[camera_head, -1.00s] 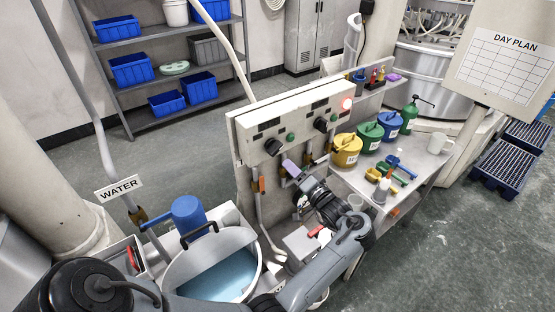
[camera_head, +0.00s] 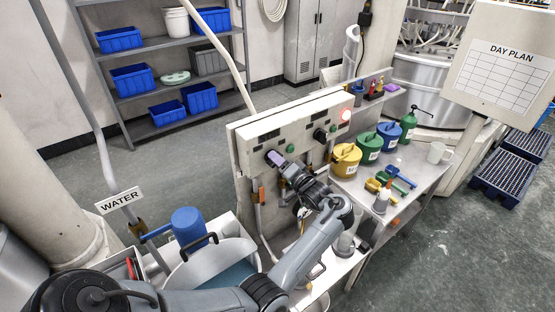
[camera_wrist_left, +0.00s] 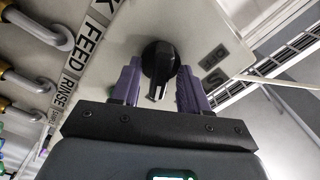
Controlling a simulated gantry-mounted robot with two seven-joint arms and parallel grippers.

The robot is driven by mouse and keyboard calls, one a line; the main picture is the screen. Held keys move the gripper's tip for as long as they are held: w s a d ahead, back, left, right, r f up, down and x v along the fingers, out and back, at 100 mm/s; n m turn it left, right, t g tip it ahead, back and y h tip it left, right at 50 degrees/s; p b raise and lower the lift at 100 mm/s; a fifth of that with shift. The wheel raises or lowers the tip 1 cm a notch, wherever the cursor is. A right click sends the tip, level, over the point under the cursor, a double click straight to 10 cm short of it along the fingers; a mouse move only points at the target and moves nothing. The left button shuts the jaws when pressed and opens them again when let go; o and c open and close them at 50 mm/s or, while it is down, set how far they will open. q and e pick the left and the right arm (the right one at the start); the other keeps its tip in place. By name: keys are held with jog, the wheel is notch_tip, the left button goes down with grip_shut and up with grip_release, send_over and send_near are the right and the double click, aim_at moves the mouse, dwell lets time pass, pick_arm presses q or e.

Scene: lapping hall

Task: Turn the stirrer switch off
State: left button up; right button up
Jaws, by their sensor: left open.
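My left gripper (camera_head: 274,158) is raised to the left end of the pale control panel (camera_head: 250,137). In the left wrist view its two purple fingers are open, one on each side of a black rotary switch knob (camera_wrist_left: 158,62). A gap shows between the knob and each finger, so the jaws are not closed on it. The label beside the knob is cut off and I cannot read it as the stirrer's. In the head view the gripper mostly hides this knob. A second black knob (camera_head: 320,136) sits farther right on the panel. My right gripper is not in view.
Green buttons (camera_head: 290,149) and a lit red lamp (camera_head: 345,115) are on the panel. A bench at right holds yellow (camera_head: 345,160), green and blue cans. A blue-topped vessel (camera_head: 187,225) and a water basin stand at lower left. Pipes run below the panel.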

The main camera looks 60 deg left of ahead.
pick_arm(q)
jog(key=shift+a, duration=0.3)
grip_shut()
